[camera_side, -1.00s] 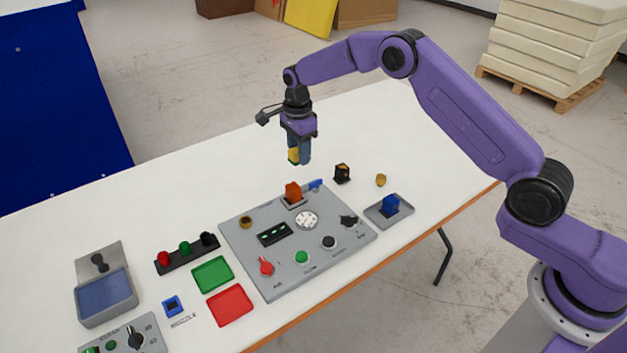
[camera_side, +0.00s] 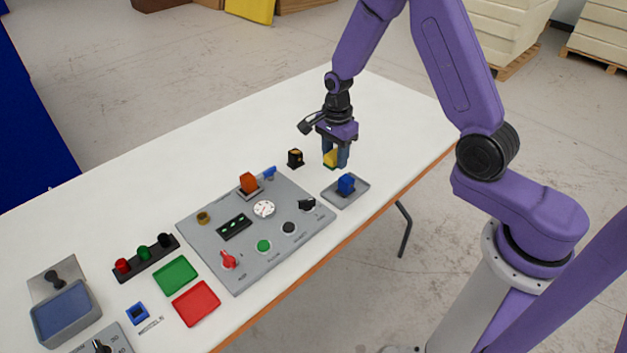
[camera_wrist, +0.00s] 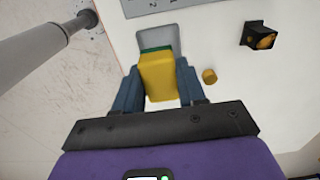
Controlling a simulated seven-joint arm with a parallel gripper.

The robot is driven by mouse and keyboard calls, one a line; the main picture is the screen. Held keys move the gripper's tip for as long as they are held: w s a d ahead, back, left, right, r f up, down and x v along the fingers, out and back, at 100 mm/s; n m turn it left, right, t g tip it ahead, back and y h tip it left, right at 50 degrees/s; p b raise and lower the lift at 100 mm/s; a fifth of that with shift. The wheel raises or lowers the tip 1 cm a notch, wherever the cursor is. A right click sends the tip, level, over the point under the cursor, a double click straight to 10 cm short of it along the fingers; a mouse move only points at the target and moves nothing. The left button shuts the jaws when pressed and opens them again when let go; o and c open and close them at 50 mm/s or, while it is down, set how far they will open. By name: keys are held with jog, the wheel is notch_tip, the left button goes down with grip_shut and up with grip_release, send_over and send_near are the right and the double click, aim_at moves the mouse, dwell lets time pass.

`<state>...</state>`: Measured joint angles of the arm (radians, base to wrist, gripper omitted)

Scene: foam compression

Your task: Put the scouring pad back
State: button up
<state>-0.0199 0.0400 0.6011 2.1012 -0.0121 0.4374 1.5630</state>
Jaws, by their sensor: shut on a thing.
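The yellow scouring pad with a green layer (camera_side: 329,159) is gripped between my gripper's blue fingers (camera_side: 336,161). In the wrist view the pad (camera_wrist: 158,76) fills the gap between both fingers (camera_wrist: 158,88), its green edge showing at the far end. A small grey tray (camera_side: 331,199) with a blue block (camera_side: 346,185) on it stands just in front of the gripper in the side view. The wrist view shows the grey tray (camera_wrist: 155,31) partly behind the pad; the blue block is not visible there. I cannot tell the pad's exact height above the table.
A grey control panel (camera_side: 290,215) with knobs and an orange block (camera_side: 249,182) lies left of the tray. A black holder (camera_side: 295,158) stands left of the gripper. The wrist view shows a small yellow cylinder (camera_wrist: 209,76) right of the fingers. The table behind is clear.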

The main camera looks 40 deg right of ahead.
jog(key=s+d, duration=0.1)
jog(key=s, duration=0.3)
send_over(314, 180)
jog(key=f, duration=0.9)
jog(key=shift+s+f, duration=0.2)
jog(key=shift+w+f, duration=0.15)
jog(key=shift+f, duration=0.1)
jog(key=shift+w+f, duration=0.1)
jog(key=shift+f, duration=1.5)
jog(key=shift+f, duration=0.1)
jog(key=o, duration=1)
